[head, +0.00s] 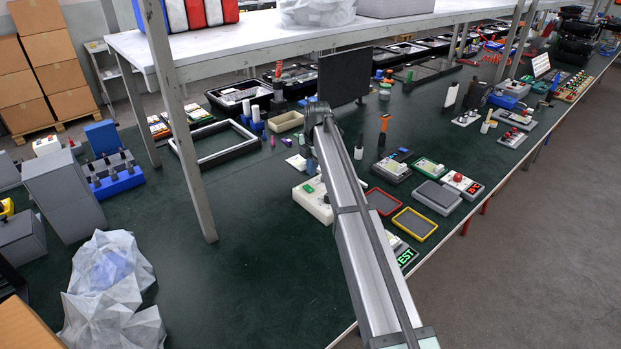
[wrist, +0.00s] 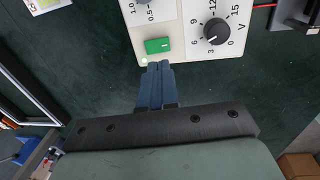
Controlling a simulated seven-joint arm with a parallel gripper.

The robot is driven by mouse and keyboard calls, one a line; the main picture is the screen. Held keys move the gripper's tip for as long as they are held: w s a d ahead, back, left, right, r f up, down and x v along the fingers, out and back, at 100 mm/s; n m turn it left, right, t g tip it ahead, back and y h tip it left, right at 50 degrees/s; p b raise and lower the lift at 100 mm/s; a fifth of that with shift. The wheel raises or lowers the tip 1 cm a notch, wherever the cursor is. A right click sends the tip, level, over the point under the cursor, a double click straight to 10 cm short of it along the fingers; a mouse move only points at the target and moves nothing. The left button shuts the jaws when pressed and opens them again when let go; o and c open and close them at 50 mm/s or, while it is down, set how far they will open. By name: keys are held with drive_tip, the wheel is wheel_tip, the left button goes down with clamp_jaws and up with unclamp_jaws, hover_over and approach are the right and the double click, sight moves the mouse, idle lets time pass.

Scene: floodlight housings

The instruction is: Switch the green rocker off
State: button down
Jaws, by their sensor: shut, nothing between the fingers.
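The green rocker (wrist: 157,45) is set in the corner of a cream power supply box (wrist: 180,25), in the wrist view. My gripper (wrist: 156,66) has its two blue fingers pressed together, with the tips just short of the rocker, over the edge of the box. I cannot tell whether the tips touch the panel. A black knob (wrist: 215,31) with a volt scale sits right of the rocker.
A black panel (head: 344,76) stands upright behind my arm. Red (head: 382,201) and yellow (head: 414,224) trays and several small control boxes lie to the right. A shelf post (head: 187,150) stands to the left. The green bench is clear at the front left of the box.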

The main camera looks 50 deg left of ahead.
wheel_tip(320, 180, up, 7)
hover_over(306, 186)
drive_tip(key=d, duration=0.4)
drive_tip(key=shift+w+a, duration=0.1)
drive_tip(key=shift+a+r, duration=0.1)
drive_tip(key=shift+a, duration=0.6)
drive_tip(key=f, duration=0.4)
drive_tip(key=a+f, duration=0.1)
drive_tip(key=f, duration=0.9)
drive_tip(key=shift+a, duration=0.35)
